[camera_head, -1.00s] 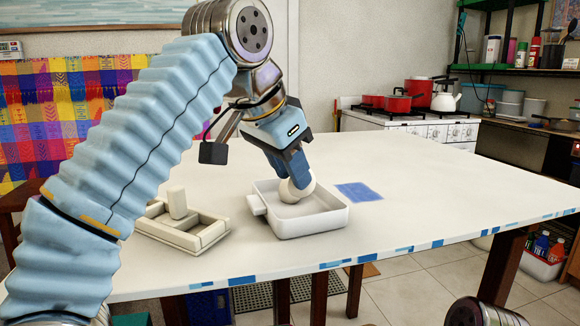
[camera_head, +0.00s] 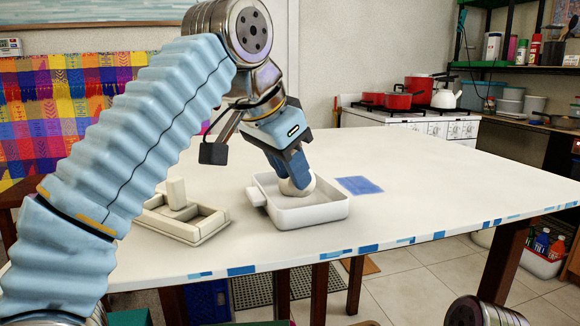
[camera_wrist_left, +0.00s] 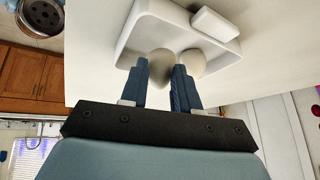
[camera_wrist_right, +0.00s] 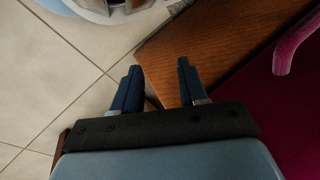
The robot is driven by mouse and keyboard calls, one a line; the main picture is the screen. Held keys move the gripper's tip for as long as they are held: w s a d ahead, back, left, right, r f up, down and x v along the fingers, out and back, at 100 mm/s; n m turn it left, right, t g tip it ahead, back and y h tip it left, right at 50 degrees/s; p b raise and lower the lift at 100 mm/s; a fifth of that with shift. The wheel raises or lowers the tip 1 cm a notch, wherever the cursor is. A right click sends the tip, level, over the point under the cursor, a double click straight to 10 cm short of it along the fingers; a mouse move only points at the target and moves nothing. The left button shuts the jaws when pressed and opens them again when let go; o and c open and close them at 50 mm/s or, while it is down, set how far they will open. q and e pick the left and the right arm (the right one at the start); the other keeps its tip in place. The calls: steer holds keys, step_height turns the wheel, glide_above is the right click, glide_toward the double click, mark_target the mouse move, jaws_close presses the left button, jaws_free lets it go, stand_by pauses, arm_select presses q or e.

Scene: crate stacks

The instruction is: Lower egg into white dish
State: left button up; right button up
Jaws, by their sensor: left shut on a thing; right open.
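The white dish (camera_head: 312,214) is a square, shallow tray with a stubby handle, standing on the table. My left gripper (camera_head: 292,176) points down into it, shut on a pale egg (camera_head: 301,187). The egg is inside the dish walls, low near the dish floor; I cannot tell if it touches. In the left wrist view the fingers (camera_wrist_left: 160,68) reach over the dish rim (camera_wrist_left: 122,48). The egg (camera_wrist_left: 163,66) shows between them, and a second pale rounded shape (camera_wrist_left: 197,64) shows beside the right finger. My right gripper (camera_wrist_right: 158,72) is open and empty, away from the dish.
A cream divided holder (camera_head: 188,226) with an upright pale block (camera_head: 177,193) stands left of the dish. A blue square (camera_head: 359,185) lies flat right of it. The table's right side is clear. Red pots (camera_head: 398,102) and a white kettle (camera_head: 446,96) stand on the stove behind.

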arm_select(q)
steer(key=shift+f+b, duration=0.6)
steer(key=shift+f, duration=0.1)
jaws_close()
steer(key=shift+o, duration=0.7)
jaws_free()
